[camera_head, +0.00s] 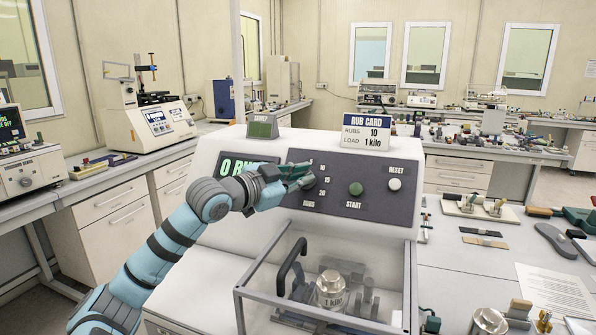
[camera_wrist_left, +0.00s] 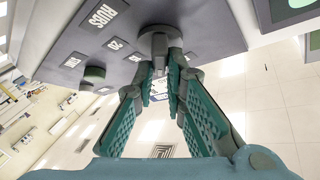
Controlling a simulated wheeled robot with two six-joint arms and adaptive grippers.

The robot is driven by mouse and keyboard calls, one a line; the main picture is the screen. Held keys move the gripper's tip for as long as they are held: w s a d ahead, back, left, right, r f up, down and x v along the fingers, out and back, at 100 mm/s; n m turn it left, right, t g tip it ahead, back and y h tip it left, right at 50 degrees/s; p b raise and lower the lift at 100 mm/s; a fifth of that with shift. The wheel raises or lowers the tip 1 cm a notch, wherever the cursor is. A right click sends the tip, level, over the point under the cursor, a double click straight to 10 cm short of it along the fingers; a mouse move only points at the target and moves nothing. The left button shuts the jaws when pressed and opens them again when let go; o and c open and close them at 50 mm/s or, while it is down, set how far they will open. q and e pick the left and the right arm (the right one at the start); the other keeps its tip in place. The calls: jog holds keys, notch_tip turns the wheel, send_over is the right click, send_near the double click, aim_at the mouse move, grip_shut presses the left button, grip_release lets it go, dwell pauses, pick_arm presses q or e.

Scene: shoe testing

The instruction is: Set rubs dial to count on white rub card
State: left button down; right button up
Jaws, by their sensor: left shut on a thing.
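The white rub card (camera_head: 367,138) stands on top of the machine and reads RUBS 10, LOAD 1 kilo. The grey rubs dial (camera_wrist_left: 160,40) is on the machine's dark panel (camera_head: 376,206), beside the printed marks 10, 15 and 20. My left gripper (camera_head: 300,176) is at the dial, and in the left wrist view its fingertips (camera_wrist_left: 160,62) are shut on the dial's knob. The gripper covers most of the dial in the head view, and I cannot tell which mark it points to. My right gripper is not in view.
The green START button (camera_head: 355,188) and white RESET button (camera_head: 394,184) are right of the dial. The green display (camera_head: 230,166) is partly hidden and begins with 0. A clear-walled guard with a black handle (camera_head: 290,262) surrounds a 1 kilo weight (camera_head: 331,290) below.

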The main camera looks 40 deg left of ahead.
pick_arm(q)
jog(key=c, duration=1.6)
grip_release()
jog(key=shift+c, duration=0.2)
notch_tip(320, 180, up, 10)
